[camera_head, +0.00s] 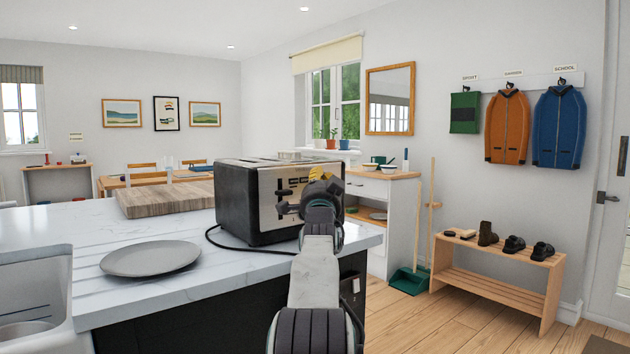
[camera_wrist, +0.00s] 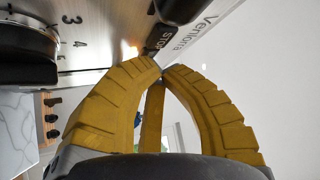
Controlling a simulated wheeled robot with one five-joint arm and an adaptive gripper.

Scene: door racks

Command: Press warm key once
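The black and steel toaster (camera_head: 245,205) stands on the counter, its control panel facing my arm. My gripper (camera_head: 322,172) is in front of that panel, at its upper right. In the wrist view the yellow fingers (camera_wrist: 160,66) come together at their tips, with nothing seen between them. The tips are close to a dark key marked STOP (camera_wrist: 160,39); I cannot tell whether they touch. Another dark key (camera_wrist: 180,8) is cut by the top edge. A small orange-white glow (camera_wrist: 130,51) shows beside the STOP key. No key marked warm can be read.
A numbered dial (camera_wrist: 28,50) is at the left of the wrist view. A grey plate (camera_head: 150,259) and a wooden board (camera_head: 165,199) lie on the white counter (camera_head: 215,276). The toaster's black cord (camera_head: 235,246) runs along the counter. A shoe bench (camera_head: 490,275) stands at right.

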